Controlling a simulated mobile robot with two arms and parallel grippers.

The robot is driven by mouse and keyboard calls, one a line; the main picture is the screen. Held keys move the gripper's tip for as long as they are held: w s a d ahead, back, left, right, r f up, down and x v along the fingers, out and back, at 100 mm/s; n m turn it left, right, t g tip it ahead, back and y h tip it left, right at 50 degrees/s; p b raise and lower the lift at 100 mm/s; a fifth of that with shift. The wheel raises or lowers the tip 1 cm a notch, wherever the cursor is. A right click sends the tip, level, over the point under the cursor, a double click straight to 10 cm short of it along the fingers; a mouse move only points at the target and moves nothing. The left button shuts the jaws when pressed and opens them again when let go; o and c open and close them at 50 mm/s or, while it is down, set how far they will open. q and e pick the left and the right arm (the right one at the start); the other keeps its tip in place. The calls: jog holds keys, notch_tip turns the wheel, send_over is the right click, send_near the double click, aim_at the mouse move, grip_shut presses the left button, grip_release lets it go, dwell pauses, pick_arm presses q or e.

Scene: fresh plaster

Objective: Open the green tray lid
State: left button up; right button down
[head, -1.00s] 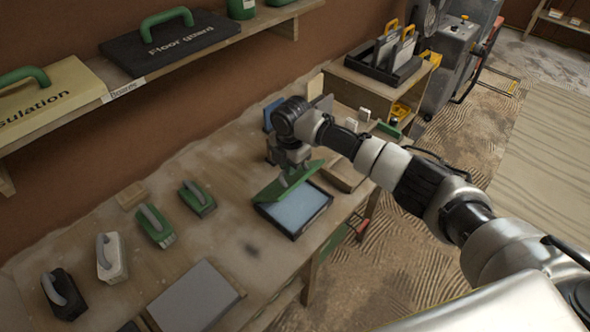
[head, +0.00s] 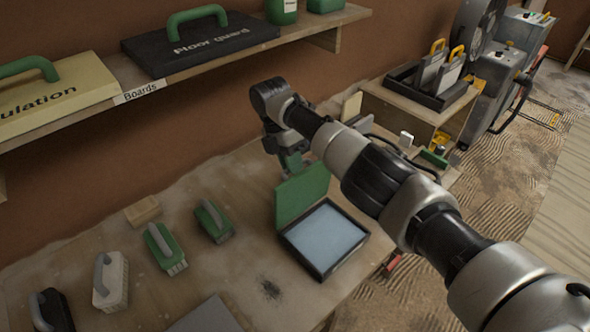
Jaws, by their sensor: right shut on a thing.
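The black tray (head: 360,246) sits on the workbench with its pale blue inside uncovered. Its green lid (head: 303,194) stands steeply raised along the tray's back left edge. My right gripper (head: 291,165) is above the tray's back edge, shut on the upper part of the green lid. Its fingertips are small and partly hidden by my wrist. My left gripper is not in view.
Green-topped brushes (head: 165,248) and a small wooden block (head: 142,211) stand on the bench to the left. A shelf (head: 330,14) with boards hangs above. A wooden box stand (head: 387,104) holding a black rack (head: 432,88) is at the back right.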

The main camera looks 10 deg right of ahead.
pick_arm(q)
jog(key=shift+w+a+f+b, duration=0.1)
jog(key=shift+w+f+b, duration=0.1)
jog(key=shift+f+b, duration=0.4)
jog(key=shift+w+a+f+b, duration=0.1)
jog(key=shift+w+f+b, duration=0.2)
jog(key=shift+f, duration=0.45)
pick_arm(e)
jog(key=shift+w+a+f+g, duration=0.15)
jog(key=shift+a+f+g, duration=0.1)
jog(key=shift+f, duration=0.1)
jog(key=shift+w+a+f+g, duration=0.1)
jog(key=shift+w+f+g, duration=0.05)
jog(key=shift+f+g, duration=0.15)
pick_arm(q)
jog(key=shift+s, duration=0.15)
pick_arm(e)
jog(key=c, duration=1.1)
grip_release()
jog(key=shift+w, duration=0.2)
jog(key=shift+r, duration=0.1)
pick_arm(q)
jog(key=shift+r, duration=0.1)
pick_arm(e)
jog(key=shift+r, duration=0.1)
